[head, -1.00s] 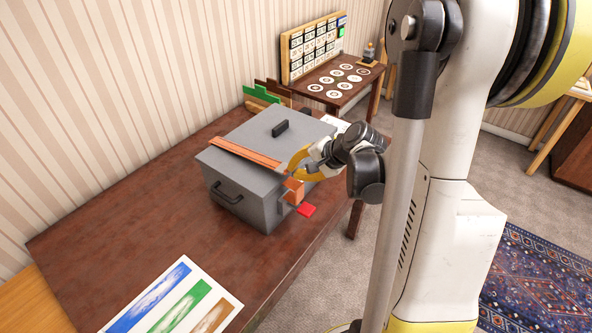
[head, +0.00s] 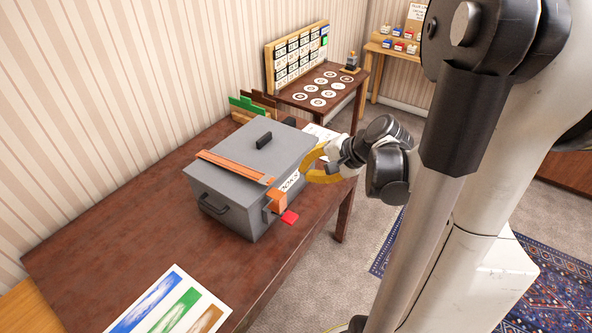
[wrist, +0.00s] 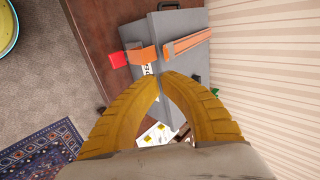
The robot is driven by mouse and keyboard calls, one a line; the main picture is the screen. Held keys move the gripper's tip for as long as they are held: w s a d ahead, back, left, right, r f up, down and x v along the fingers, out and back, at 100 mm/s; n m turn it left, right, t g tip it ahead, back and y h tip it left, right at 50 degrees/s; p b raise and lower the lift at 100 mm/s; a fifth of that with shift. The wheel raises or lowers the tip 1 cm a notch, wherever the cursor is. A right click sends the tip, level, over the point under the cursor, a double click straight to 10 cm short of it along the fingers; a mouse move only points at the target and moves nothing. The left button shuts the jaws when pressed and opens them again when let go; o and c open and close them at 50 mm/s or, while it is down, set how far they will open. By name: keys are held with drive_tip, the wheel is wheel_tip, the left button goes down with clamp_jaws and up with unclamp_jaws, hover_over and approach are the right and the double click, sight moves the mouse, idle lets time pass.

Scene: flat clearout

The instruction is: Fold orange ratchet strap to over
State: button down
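The orange ratchet strap (head: 235,167) lies flat across the lid of a grey box (head: 222,190); it also shows in the wrist view (wrist: 188,42). At the box's right edge is a separate-looking orange piece (head: 277,201), bent over the side beside a grey fitting. A red tab (head: 289,217) sticks out below it; in the wrist view the red tab (wrist: 118,60) is left of the orange piece (wrist: 142,54). My gripper (head: 304,170) is beside the box's labelled side, apart from the strap. Its yellow fingers (wrist: 163,77) meet at the tips with nothing visible between them.
The box stands on a dark wooden table (head: 130,220) with a black lid handle (head: 264,140). A sheet with coloured pictures (head: 168,305) lies at the near end. Green and brown dividers (head: 250,105) stand behind the box. The table's left part is clear.

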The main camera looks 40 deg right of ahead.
drive_tip(key=w+a+r+n+g, duration=0.15)
drive_tip(key=w+n, duration=0.25)
drive_tip(key=n, duration=0.5)
drive_tip(key=w+a+r+n+t, duration=0.1)
drive_tip(key=w+r+n, duration=0.15)
drive_tip(key=n, duration=0.65)
drive_tip(key=b, duration=0.2)
hover_over(272, 181)
drive_tip(key=w, duration=0.2)
drive_tip(key=shift+g, duration=0.25)
wheel_tip(272, 181, down, 8)
drive_tip(key=shift+s+r, duration=0.1)
wheel_tip(272, 181, down, 3)
drive_tip(key=shift+s+r+b, duration=0.1)
drive_tip(key=shift+r+b, duration=0.1)
drive_tip(key=shift+b, duration=0.3)
drive_tip(key=shift+s+d+f, duration=0.1)
drive_tip(key=shift+s+f, duration=0.05)
drive_tip(key=shift+f, duration=0.45)
drive_tip(key=f+b, duration=0.2)
drive_tip(key=f, duration=0.1)
drive_tip(key=f+b, duration=0.1)
drive_tip(key=b, duration=0.1)
drive_tip(key=shift+s+d+f, duration=0.1)
drive_tip(key=shift+s+f, duration=0.05)
drive_tip(key=shift+s, duration=0.2)
